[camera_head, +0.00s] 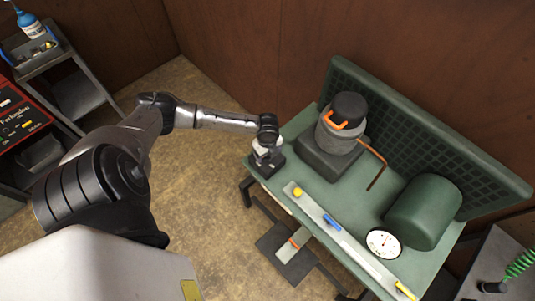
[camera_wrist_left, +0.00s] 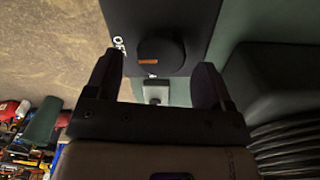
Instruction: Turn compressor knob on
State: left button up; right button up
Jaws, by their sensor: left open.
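The compressor knob (camera_wrist_left: 168,50) is round and black with a short orange mark, set on a dark box. White lettering that looks like OFF shows left of it in the wrist view. My left gripper (camera_wrist_left: 158,62) is open, with one finger on each side of the knob and a gap visible on both sides. In the head view my left gripper (camera_head: 266,158) is over the dark box (camera_head: 272,167) at the left end of the green compressor table (camera_head: 318,187), and it hides the knob. My right gripper is not in view.
On the table stand a motor (camera_head: 342,122) with an orange pipe, a green tank (camera_head: 425,212), a round gauge (camera_head: 383,243) and a pale strip (camera_head: 330,230) with coloured valves. A green mesh panel (camera_head: 420,135) backs it. A red tool cart (camera_head: 18,120) stands far left.

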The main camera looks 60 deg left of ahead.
pick_arm(q)
jog(key=shift+f, duration=0.85)
jog(key=shift+r, duration=0.1)
jog(key=c, duration=0.9)
